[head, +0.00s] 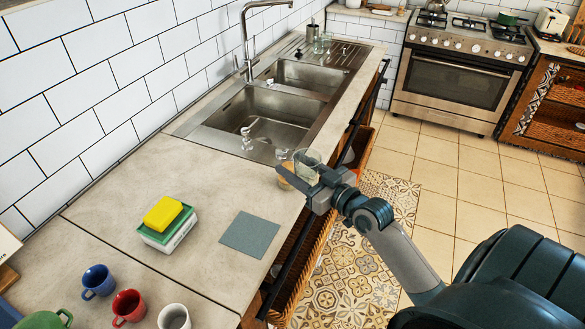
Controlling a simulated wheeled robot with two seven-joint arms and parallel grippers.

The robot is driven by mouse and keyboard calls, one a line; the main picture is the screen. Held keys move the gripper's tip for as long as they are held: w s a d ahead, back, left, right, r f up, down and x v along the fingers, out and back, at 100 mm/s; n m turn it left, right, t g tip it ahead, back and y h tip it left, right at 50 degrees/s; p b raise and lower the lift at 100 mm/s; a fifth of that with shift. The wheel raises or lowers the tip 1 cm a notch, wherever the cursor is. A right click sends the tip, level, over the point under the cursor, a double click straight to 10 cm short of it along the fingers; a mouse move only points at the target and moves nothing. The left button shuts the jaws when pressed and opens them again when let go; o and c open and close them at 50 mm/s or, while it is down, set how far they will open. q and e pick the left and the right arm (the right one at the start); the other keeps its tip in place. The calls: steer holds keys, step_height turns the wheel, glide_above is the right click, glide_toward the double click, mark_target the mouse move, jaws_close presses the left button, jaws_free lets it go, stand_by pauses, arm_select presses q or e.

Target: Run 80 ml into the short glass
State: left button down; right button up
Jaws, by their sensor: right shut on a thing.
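My right gripper (301,172) is shut on a small clear glass (308,158), at the counter's front edge by the near right corner of the sink. The fingers cover part of the glass, and I cannot tell whether it holds anything. The double steel sink has a near basin (262,117) and a far basin (308,75). A tall chrome tap (246,38) stands at its wall side, and its spout reaches out over the sink near the picture's top edge. No water stream shows. My left gripper is not in view.
Small clear pieces (247,136) stand along the sink's near rim. A yellow sponge (163,212) lies on a green and white block. A grey cloth (250,234) lies to its right. Blue (98,281), red (128,307) and white (174,317) mugs stand at the front left.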

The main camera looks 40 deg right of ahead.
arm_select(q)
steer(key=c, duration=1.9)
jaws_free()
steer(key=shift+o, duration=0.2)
arm_select(e)
steer(key=s+a+h, duration=0.1)
steer(key=s+a, duration=0.4)
steer(key=a, duration=0.4)
steer(key=s+a+r+m+h, duration=0.1)
steer(key=s+a, duration=0.5)
steer(key=a, duration=0.2)
steer(key=shift+s+a+m, duration=0.3)
steer(key=shift+a, duration=0.05)
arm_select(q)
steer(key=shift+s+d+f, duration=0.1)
arm_select(e)
steer(key=shift+d+r, duration=0.1)
steer(key=shift+d, duration=0.05)
